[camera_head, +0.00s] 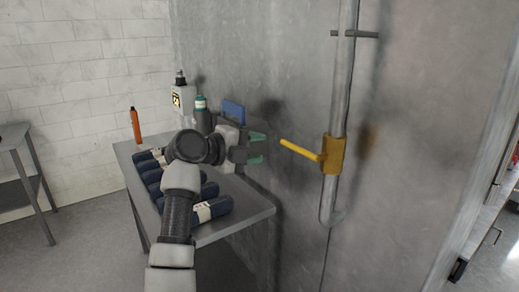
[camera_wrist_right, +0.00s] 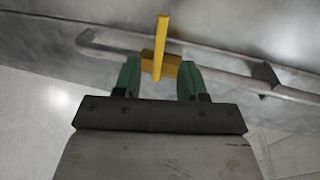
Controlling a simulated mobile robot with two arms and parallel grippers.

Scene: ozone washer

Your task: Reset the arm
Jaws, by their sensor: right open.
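My right gripper (camera_head: 257,148) is raised over the metal table, with its green fingers open and empty, pointing right toward the yellow valve handle (camera_head: 302,151). A clear gap lies between the fingertips and the end of the handle in the head view. The handle sits on a yellow valve body on a vertical grey pipe (camera_head: 340,95) along the wall. In the right wrist view the yellow handle (camera_wrist_right: 162,45) appears ahead between the two open fingers (camera_wrist_right: 159,80). My left gripper is not in view.
The metal table (camera_head: 245,215) holds several dark cylinders (camera_head: 212,208), an orange bottle (camera_head: 136,126), a white bottle (camera_head: 180,100) and a teal-capped bottle (camera_head: 201,116). A blue item (camera_head: 234,112) shows behind my gripper. Another table (camera_head: 22,170) stands left, with bare floor between.

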